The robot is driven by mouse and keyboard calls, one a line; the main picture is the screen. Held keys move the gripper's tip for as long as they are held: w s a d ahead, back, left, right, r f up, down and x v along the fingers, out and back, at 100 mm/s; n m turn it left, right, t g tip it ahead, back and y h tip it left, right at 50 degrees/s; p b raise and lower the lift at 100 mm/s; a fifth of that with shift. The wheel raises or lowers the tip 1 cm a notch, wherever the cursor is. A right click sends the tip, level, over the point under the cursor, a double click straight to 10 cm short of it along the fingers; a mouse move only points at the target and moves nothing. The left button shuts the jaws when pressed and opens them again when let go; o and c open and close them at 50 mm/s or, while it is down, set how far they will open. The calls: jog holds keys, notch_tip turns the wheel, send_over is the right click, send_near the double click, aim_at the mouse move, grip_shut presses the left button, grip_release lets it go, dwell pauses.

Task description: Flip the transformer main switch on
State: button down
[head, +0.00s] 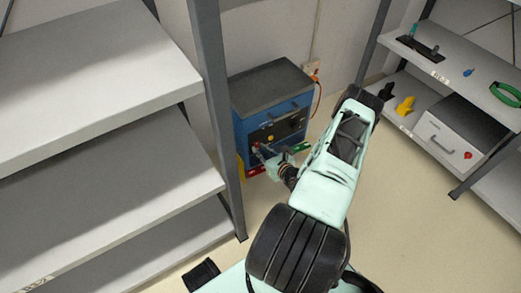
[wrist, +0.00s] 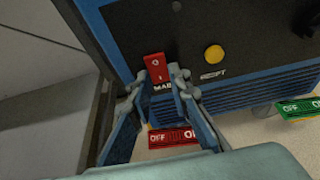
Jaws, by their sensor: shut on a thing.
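The transformer is a blue box with a dark top (head: 270,85) and black front panel, on the floor against the wall. In the wrist view its panel (wrist: 122,30) carries a red rocker, the main switch (wrist: 155,66), above a partly covered label starting "MA". My gripper (head: 262,153) is at the panel's lower left. In the wrist view its fingertips (wrist: 161,80) are closed in on the lower part of the switch, one on each side. A yellow round button (wrist: 214,54) is to the right of the switch. The switch's on or off position is hard to tell.
A shelf post (head: 215,110) stands close left of the transformer. Shelves with tools and a grey case (head: 455,138) are at the right. Floor between is clear.

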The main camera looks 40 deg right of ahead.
aim_at(256, 130)
jog(key=shift+f+t, duration=0.35)
jog(key=shift+t, duration=0.85)
jog(key=c, duration=1.8)
grip_release()
notch_tip(256, 130, up, 10)
jog(key=shift+r, duration=0.1)
